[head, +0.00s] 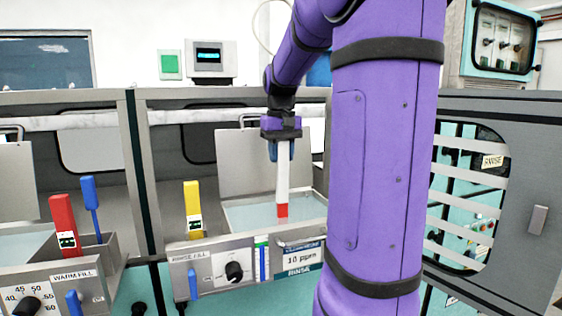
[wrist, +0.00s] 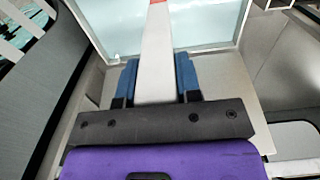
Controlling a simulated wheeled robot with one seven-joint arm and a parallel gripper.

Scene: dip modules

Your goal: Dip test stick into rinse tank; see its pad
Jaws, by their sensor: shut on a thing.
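My gripper (head: 280,150) points down over the rinse tank. Its blue fingers are shut on the upper part of the white test stick (head: 283,178), which hangs nearly upright. The stick's pad (head: 281,211) at the lower end is red. The rinse tank (head: 250,240) has its lid up and pale water (head: 248,216) inside. The pad shows against the water; I cannot tell whether it touches the surface. In the wrist view, the stick (wrist: 155,60) runs from between the fingers (wrist: 157,82) towards the water (wrist: 205,28), with the red end cut off at the top edge.
A yellow handle (head: 193,208) stands left of the rinse tank. Red (head: 63,222) and blue (head: 90,195) handles stand by the warm tank. The raised lid (head: 240,165) is behind the stick. My arm hides the area right of the tank.

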